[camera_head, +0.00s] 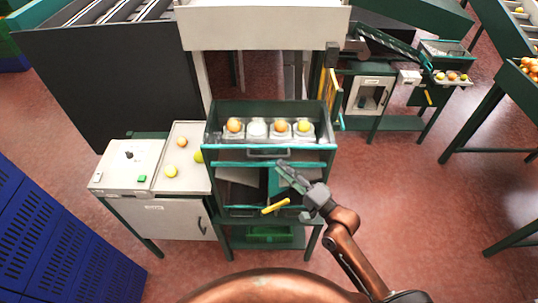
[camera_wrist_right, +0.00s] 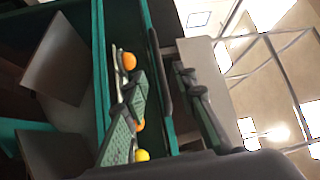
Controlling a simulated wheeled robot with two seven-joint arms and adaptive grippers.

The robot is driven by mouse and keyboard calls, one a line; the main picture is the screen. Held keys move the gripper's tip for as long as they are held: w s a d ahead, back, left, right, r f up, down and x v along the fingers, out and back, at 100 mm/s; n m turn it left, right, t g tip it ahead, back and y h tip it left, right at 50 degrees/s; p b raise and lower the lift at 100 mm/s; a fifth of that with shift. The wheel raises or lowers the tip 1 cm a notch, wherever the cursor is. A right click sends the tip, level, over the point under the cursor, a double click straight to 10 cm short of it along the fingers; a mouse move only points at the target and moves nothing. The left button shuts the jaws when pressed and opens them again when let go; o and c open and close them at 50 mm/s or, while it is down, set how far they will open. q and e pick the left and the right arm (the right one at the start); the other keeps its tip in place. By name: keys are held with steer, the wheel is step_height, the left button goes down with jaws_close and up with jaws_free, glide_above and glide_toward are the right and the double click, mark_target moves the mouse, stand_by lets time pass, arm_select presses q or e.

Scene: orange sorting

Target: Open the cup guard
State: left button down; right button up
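The cup guard appears to be the dark green panel with a grey bar handle (camera_head: 268,154) at the front of the cup row. Behind it, pale cups (camera_head: 257,130) hold oranges and yellow fruit. My right gripper (camera_head: 284,169) is just below the right end of the handle. In the right wrist view its two fingers (camera_wrist_right: 165,110) are apart, and a dark bar (camera_wrist_right: 160,78), probably the handle, shows between them. I cannot tell whether they touch it. My left gripper is not in view.
A white side table (camera_head: 183,165) with loose fruit and a control box (camera_head: 133,165) stand at left. A yellow lever (camera_head: 275,206) sits below my right gripper. A green crate (camera_head: 270,234) is on the lower shelf. Blue crates (camera_head: 55,240) fill the lower left.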

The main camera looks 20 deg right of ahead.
mark_target(269, 157)
steer(key=shift+p+x, duration=0.8)
steer(key=shift+x, duration=2.7)
steer(key=shift+f, duration=0.15)
steer(key=shift+c, duration=0.3)
jaws_close()
